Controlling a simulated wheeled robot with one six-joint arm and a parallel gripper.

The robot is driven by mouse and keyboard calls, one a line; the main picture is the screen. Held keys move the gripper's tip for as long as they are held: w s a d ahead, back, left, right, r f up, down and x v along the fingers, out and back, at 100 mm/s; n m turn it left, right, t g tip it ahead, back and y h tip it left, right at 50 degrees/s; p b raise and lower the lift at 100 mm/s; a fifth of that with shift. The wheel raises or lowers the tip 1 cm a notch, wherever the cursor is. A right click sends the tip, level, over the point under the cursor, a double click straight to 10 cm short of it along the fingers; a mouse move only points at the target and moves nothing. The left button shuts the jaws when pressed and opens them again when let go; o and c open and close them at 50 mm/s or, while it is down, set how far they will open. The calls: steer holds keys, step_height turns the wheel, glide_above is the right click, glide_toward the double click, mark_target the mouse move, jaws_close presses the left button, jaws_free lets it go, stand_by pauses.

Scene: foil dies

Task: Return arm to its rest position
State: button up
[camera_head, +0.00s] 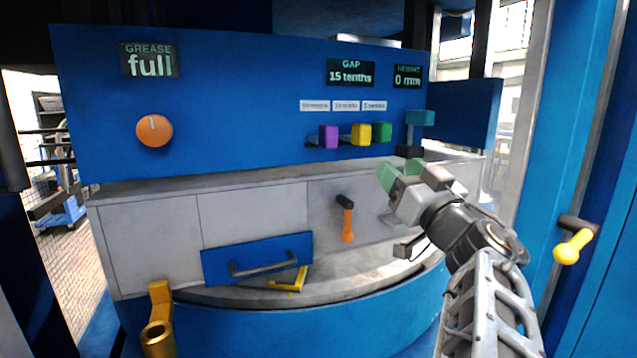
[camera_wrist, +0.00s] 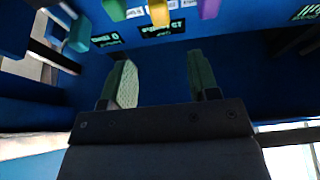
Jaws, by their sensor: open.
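My gripper (camera_head: 400,172) is at the end of my arm on the right side of the head view, in front of the blue control panel (camera_head: 240,105). Its green fingertips point toward the panel, below and right of the coloured switches. In the wrist view my gripper (camera_wrist: 163,85) shows two green fingers spread apart with nothing between them. The wrist picture is upside down, with the yellow switch (camera_wrist: 158,12) and purple switch (camera_wrist: 208,8) at its top edge, apart from the fingers.
The panel carries an orange knob (camera_head: 154,130), a green switch (camera_head: 382,132) and a teal lever (camera_head: 419,118). Below are an orange-handled lever (camera_head: 347,225), a blue drawer front (camera_head: 222,262) and a brass post (camera_head: 158,338). A yellow-knobbed lever (camera_head: 570,248) sticks out at right.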

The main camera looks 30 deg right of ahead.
steer(key=w+f+m+g+h, duration=0.3)
steer(key=f+g, duration=0.1)
steer(key=f, duration=0.3)
steer(key=w+f+m+g+h, duration=0.3)
steer(key=f+m+h, duration=0.1)
steer(key=f, duration=0.4)
steer(key=s+a+f+n+g+y, duration=0.3)
steer(key=s+a+f+g+y, duration=0.1)
steer(key=a+f, duration=0.5)
steer(key=s+a+f+n+g+y, duration=0.4)
steer(key=a+f+g, duration=0.3)
steer(key=a+f, duration=0.2)
step_height(320, 180, down, 2)
steer(key=shift+s+a+f+n, duration=0.15)
steer(key=shift+s+f+n, duration=0.15)
steer(key=shift+s, duration=0.5)
